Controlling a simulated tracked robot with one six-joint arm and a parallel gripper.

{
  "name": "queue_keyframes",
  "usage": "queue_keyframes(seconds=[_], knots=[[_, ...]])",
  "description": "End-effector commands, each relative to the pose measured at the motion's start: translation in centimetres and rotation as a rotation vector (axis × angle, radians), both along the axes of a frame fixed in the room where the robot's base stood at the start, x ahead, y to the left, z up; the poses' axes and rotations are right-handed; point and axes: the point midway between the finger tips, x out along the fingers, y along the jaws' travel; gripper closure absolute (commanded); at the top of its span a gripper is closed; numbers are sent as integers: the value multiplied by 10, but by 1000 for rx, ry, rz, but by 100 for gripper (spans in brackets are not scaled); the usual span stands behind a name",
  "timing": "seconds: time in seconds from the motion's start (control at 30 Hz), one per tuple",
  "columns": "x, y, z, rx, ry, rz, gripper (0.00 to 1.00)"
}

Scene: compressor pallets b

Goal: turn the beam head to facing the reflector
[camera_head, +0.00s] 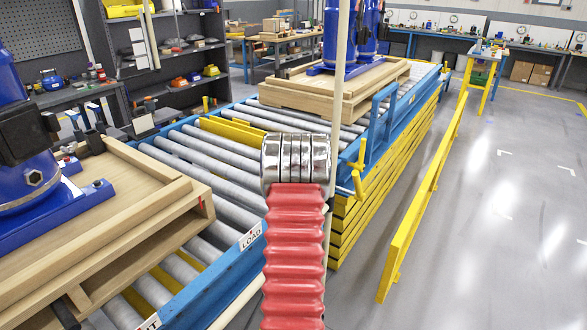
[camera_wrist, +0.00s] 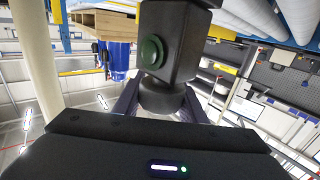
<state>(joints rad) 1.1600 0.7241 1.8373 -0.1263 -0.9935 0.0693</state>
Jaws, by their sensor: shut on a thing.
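In the wrist view, a black boxy head with a round green face (camera_wrist: 151,53), which looks like the beam head (camera_wrist: 182,35), stands in front of my wrist. It narrows to a rounded black part below. My gripper (camera_wrist: 162,100) is shut on that lower part, with a dark finger on each side. The fingertips are partly hidden by the head and the dark gripper body. In the head view, my arm hides the gripper and the head. I cannot pick out the reflector in either view.
A roller conveyor with a blue frame (camera_head: 250,240) carries wooden pallets (camera_head: 335,95) with blue compressors (camera_head: 350,40). A yellow rail (camera_head: 425,200) runs along the right, with open grey floor beyond. A pale upright pole (camera_wrist: 38,60) stands near the gripper in the wrist view.

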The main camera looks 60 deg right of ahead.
Motion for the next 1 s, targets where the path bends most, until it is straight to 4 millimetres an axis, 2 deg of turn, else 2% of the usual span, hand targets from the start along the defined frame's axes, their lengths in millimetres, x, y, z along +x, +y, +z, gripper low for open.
queue_keyframes(seconds=[0.3, 0.87, 0.9, 1.0], knots=[[3, 2, 0, -1, 0, 101, 85], [4, 3, 0, -2, -1, 123, 85], [4, 3, 0, -2, -1, 123, 60], [4, 2, 0, -2, -1, 123, 53]])
